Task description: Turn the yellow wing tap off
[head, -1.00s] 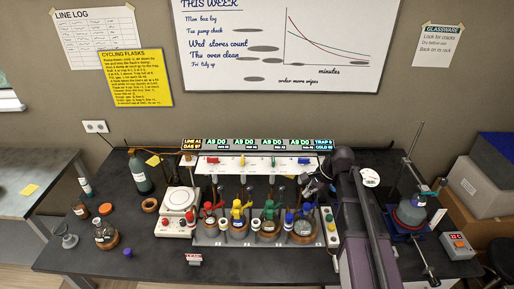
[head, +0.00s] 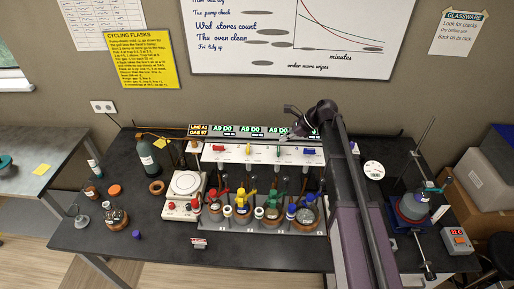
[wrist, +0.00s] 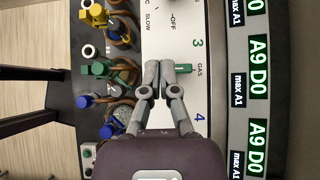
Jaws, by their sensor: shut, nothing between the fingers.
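The yellow wing tap (head: 249,151) is on the white panel, second from left, and its handle looks upright in the head view. It is not visible in the wrist view. My gripper (wrist: 158,66) is shut and empty, its fingertips close together over the panel beside the green tap (wrist: 183,69), near the number 3. In the head view my gripper (head: 294,131) is above the right half of the panel, right of the yellow tap and apart from it. A yellow fitting (wrist: 97,13) on a flask also shows in the wrist view.
The red tap (head: 224,149), green tap and blue tap (head: 309,150) share the panel (head: 264,158). Flasks with coloured fittings stand in a row below it. Lit displays (wrist: 258,60) run along behind. A hotplate (head: 185,187) stands to the left.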

